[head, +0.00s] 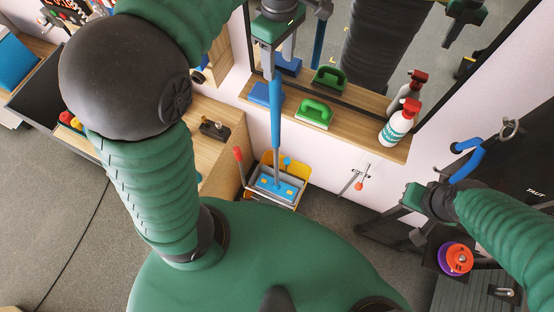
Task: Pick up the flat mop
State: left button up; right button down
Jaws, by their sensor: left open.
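The flat mop has a blue shaft (275,112) and a flat blue head (282,187). It stands nearly upright, with its head at a yellow and grey bucket (301,164) on the floor below the shelf. My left gripper (278,58) is open at the top of the shaft. The upper end of the handle is partly hidden by the gripper, and I cannot tell whether the fingers touch it. My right gripper (402,222) is at the right, well away from the mop, by dark equipment. Its finger gap is unclear.
A wooden shelf (352,128) under a mirror holds a green brush (314,114), a blue block (268,94) and spray bottles (398,122). A red-handled tool (238,154) leans by the bucket. A wooden cabinet (228,122) stands left. Orange and purple discs (458,258) lie right.

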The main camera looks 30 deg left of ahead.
aim_at(278, 83)
pick_arm(q)
jog(key=f, duration=0.4)
jog(key=f+p, duration=0.1)
jog(key=f, duration=0.2)
jog(key=shift+s+a+f, duration=0.15)
jog(key=shift+a+f, duration=0.05)
jog(key=shift+f, duration=0.15)
jog(key=shift+a+f, duration=0.1)
jog(key=shift+f, duration=0.15)
jog(key=shift+d+r, duration=0.1)
jog(key=shift+d, duration=0.35)
jog(key=c, duration=0.7)
grip_shut()
jog(key=shift+a, duration=0.2)
